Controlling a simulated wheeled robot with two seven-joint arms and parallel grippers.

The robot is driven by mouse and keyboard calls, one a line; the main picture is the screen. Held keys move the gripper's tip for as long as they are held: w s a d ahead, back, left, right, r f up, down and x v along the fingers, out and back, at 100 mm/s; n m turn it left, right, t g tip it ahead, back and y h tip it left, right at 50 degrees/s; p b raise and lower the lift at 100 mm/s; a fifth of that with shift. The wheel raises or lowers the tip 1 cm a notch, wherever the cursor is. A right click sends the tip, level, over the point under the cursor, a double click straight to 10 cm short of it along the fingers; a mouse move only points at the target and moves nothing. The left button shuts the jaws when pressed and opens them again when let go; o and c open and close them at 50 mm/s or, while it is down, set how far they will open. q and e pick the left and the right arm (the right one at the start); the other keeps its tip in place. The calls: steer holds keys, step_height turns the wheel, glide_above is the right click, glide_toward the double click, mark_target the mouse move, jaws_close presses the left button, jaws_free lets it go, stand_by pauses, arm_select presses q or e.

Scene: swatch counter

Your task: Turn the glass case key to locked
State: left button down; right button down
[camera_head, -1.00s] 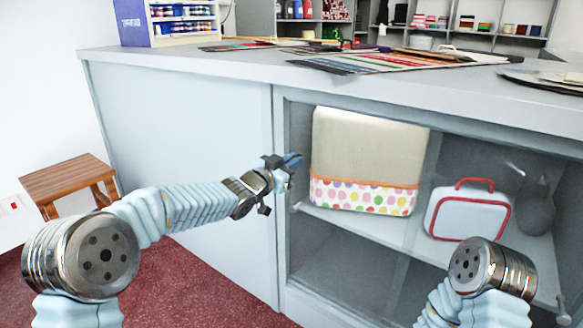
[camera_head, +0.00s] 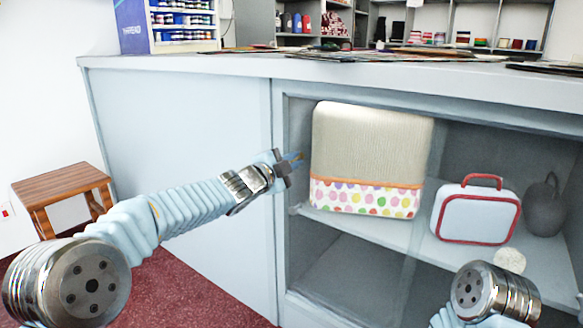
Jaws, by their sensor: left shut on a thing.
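The glass case (camera_head: 350,262) is the glazed right part of the pale blue counter. My left gripper (camera_head: 292,159) is at the upper left of its front, by the frame's left upright. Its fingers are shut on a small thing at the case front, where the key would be. The key itself is hidden by the fingers, so its turn angle cannot be read. My right gripper is out of view; only part of my right arm shows at the lower right.
Inside the case stand a cream cover with a dotted band (camera_head: 368,150), a white case with red trim (camera_head: 478,214) and a grey rounded object (camera_head: 544,207). The countertop (camera_head: 240,66) carries flat swatches. A wooden stool (camera_head: 62,183) stands at the left.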

arm_select(q)
steer(key=m+b, duration=0.1)
steer(key=m, duration=0.1)
steer(key=m+b, duration=0.1)
steer(key=m, duration=0.1)
steer(key=shift+f+m, duration=0.2)
steer(key=shift+m, duration=0.2)
stand_by(0.4)
steer(key=c, duration=1.3)
jaws_free()
steer(key=shift+r, duration=0.1)
steer(key=shift+s+a, duration=0.15)
steer(key=shift+s, duration=0.05)
steer(key=b+v, duration=0.1)
steer(key=v, duration=1.2)
steer(key=shift+s+a, duration=0.1)
steer(key=shift+s, duration=0.05)
